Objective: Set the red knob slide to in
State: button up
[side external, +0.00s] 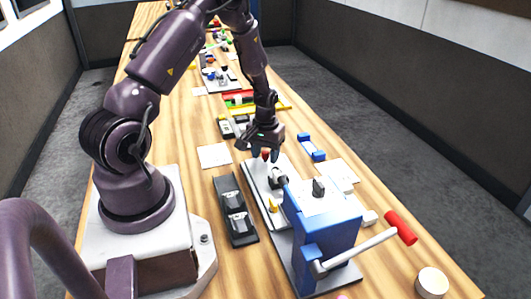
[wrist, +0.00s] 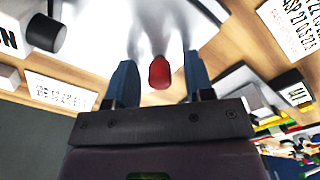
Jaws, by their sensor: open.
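The red knob (side external: 265,154) stands at the far end of a light grey plate (side external: 254,183) in the side view. In the wrist view the red knob (wrist: 159,73) lies between my two fingers, with a gap on each side. My gripper (side external: 261,151) is open, pointing down over the knob, and does not appear to touch it. Both blue-grey fingers of my gripper (wrist: 161,84) show in the wrist view. The slide under the knob is mostly hidden, and I cannot tell its position.
A blue press (side external: 325,235) with a red-ended lever (side external: 400,227) stands at the near end. A yellow knob (side external: 272,205) sits on the same plate. A dark panel (side external: 235,212) lies to the left, and a blue bracket (side external: 311,147) to the right. White cards lie around.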

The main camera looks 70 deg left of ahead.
aim_at(275, 170)
grip_shut()
jog(key=d, duration=0.8)
jog(key=shift+d, duration=0.1)
jog(key=shift+c, duration=0.6)
grip_release()
jog(key=shift+o, duration=0.6)
notch_tip(275, 170, up, 13)
